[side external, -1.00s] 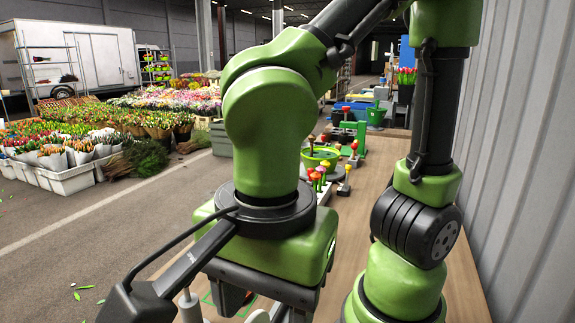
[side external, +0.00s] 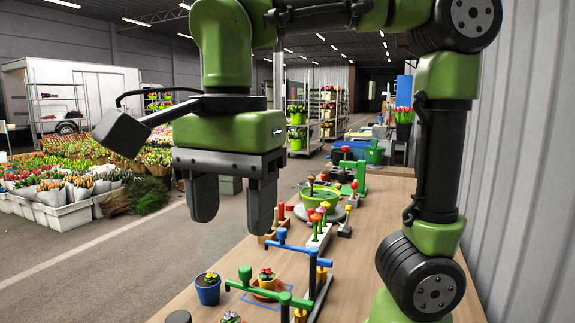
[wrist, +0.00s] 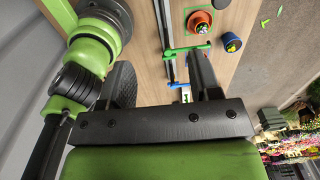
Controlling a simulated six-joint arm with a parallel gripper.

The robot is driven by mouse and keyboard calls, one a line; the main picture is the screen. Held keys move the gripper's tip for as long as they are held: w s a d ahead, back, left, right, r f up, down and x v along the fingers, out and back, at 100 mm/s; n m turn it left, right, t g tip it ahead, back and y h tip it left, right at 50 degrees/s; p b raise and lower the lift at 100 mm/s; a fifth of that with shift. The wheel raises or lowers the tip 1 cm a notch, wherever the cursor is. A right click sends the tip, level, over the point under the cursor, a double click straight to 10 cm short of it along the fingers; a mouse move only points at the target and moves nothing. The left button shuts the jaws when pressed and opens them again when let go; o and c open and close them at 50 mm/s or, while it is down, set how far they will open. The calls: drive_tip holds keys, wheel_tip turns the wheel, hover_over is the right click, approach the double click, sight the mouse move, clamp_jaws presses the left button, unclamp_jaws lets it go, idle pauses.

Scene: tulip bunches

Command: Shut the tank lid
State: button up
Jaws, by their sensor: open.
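I cannot make out a tank or its lid for sure in either view. A green round tub (side external: 317,198) stands on a grey base down the bench, with a brown-topped peg at it. My gripper (side external: 233,212) is open and empty, pointing down above the near left part of the bench, its two dark fingers apart. In the wrist view my gripper (wrist: 165,78) also shows nothing between its fingers. A dark round top (side external: 178,317) peeks in at the bottom edge, and I cannot tell what it belongs to.
A blue pot (side external: 208,290) and an orange pot (side external: 266,283) with flowers stand below the gripper. Blue and green T-bars (side external: 300,249) rise beside them. A white block (side external: 318,236) holds several coloured pegs. A grey corrugated wall (side external: 525,180) bounds the right.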

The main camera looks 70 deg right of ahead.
drive_tip(key=w+d, duration=0.1)
drive_tip(key=d, duration=1.8)
drive_tip(key=shift+w, duration=0.4)
drive_tip(key=shift+a, duration=0.1)
